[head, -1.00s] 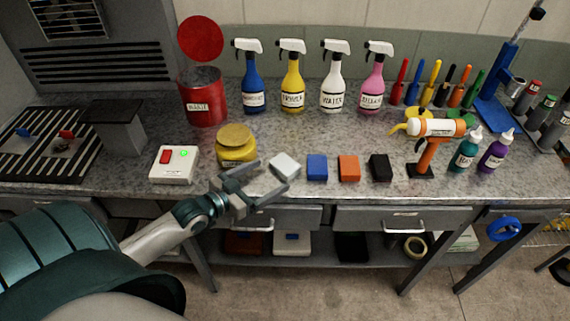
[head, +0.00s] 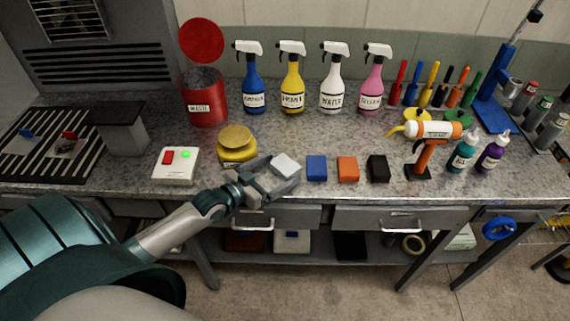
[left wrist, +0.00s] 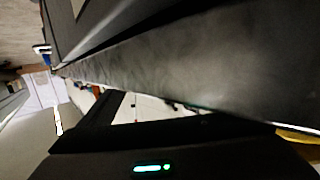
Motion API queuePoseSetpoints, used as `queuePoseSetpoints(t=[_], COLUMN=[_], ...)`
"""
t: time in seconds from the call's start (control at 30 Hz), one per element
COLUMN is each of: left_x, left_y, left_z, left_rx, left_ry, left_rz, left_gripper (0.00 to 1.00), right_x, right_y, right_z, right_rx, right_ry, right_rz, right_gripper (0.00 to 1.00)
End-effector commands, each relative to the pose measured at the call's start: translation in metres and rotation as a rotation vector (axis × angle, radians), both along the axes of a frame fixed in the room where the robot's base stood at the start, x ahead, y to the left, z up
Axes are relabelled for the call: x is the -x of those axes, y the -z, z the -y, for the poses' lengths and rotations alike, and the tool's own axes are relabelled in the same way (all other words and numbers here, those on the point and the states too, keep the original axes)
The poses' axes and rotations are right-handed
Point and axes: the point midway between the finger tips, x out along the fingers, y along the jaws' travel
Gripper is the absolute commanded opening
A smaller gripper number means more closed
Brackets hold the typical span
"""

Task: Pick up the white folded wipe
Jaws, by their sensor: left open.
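The white folded wipe (head: 286,164) lies on the grey bench top near its front edge, left of the blue folded wipe. My left gripper (head: 285,171) is open at the bench's front edge, with its fingers on either side of the white wipe's near part. I cannot tell whether either finger touches it. In the left wrist view a dark part of the gripper crosses the lower half, and I cannot make out the wipe there for certain. My right gripper is not in view.
Blue (head: 317,168), orange (head: 347,169) and black (head: 378,168) folded pieces lie in a row to the right. Several spray bottles stand behind. Drawers (head: 400,217) are below the bench edge.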

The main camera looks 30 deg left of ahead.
Motion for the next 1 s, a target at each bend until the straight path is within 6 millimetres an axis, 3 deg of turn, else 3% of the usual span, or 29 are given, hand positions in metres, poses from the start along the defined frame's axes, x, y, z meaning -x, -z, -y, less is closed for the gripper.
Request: queuePoseSetpoints(t=[0.17, 0.63, 0.67, 0.83, 1.0], left_x=[-0.0104, -0.0107, -0.0107, -0.0106, -0.0106], left_y=[0.0019, 0.0029, 0.0029, 0.0028, 0.0027], left_z=[0.0028, 0.0029, 0.0029, 0.0028, 0.0029], left_rx=[-0.001, -0.001, -0.001, -0.001, -0.001], left_ry=[0.001, 0.0, 0.0, 0.0, 0.0], left_rz=[0.0, 0.0, 0.0, 0.0, 0.0], left_gripper=[0.88, 0.88, 0.85, 0.44, 0.4], right_x=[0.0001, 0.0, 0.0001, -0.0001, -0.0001], right_y=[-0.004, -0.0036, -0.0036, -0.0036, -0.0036], right_z=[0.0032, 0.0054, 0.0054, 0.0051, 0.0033], right_rx=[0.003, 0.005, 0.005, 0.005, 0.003], right_ry=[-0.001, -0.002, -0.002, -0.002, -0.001], right_rz=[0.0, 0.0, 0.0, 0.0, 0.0], right_gripper=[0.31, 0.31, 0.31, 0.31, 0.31])
